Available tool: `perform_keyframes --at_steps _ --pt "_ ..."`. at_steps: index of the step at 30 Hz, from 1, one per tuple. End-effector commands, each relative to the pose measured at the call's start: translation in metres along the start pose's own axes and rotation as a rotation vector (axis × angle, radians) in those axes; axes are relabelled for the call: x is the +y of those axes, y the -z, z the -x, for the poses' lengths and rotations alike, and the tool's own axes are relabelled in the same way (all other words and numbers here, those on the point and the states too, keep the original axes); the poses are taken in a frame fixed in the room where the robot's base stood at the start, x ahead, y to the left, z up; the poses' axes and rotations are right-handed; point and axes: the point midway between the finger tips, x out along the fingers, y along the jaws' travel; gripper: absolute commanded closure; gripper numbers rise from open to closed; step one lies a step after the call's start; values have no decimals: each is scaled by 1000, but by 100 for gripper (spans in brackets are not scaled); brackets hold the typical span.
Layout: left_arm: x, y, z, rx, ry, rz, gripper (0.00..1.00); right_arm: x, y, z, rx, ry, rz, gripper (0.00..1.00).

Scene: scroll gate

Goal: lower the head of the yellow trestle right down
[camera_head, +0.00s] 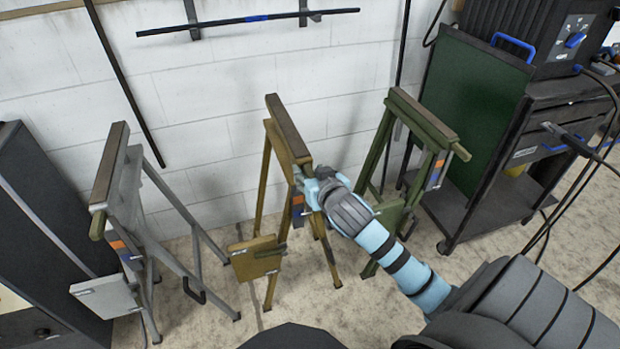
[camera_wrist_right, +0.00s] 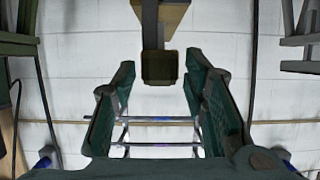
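The yellow trestle (camera_head: 268,170) stands in the middle by the wall, its head (camera_head: 288,128) a long brown-topped beam raised on splayed legs. A yellow plate (camera_head: 255,258) hangs low at its front. My right gripper (camera_head: 306,185) is at the near end of the head. In the right wrist view my right gripper (camera_wrist_right: 160,75) is open, with a square dark olive bar end (camera_wrist_right: 160,67) between its fingertips. I see a gap on both sides of it. The head view does not show this bar end clearly behind the gripper. My left gripper is not in view.
A grey trestle (camera_head: 112,165) stands to the left and a green trestle (camera_head: 425,120) to the right, close to my right arm. A dark cart (camera_head: 490,190) with a green panel (camera_head: 470,100) is at the far right. A dark cabinet (camera_head: 40,225) stands at the left.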

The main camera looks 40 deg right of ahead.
Motion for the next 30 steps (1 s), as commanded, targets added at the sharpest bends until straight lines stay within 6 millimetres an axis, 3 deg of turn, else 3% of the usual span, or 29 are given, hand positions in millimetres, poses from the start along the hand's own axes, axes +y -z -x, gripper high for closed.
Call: perform_keyframes --at_steps 10,15,18,25,30 --pt "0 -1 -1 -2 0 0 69 0 0 -6 -1 0 0 62" --pt "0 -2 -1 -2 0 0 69 0 0 -6 -1 0 0 89" --pt "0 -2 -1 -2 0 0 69 0 0 -6 -1 0 0 100" --pt "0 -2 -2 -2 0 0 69 0 -1 -7 -2 1 -1 100" --pt "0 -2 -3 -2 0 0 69 0 -25 -16 -5 0 -2 100"
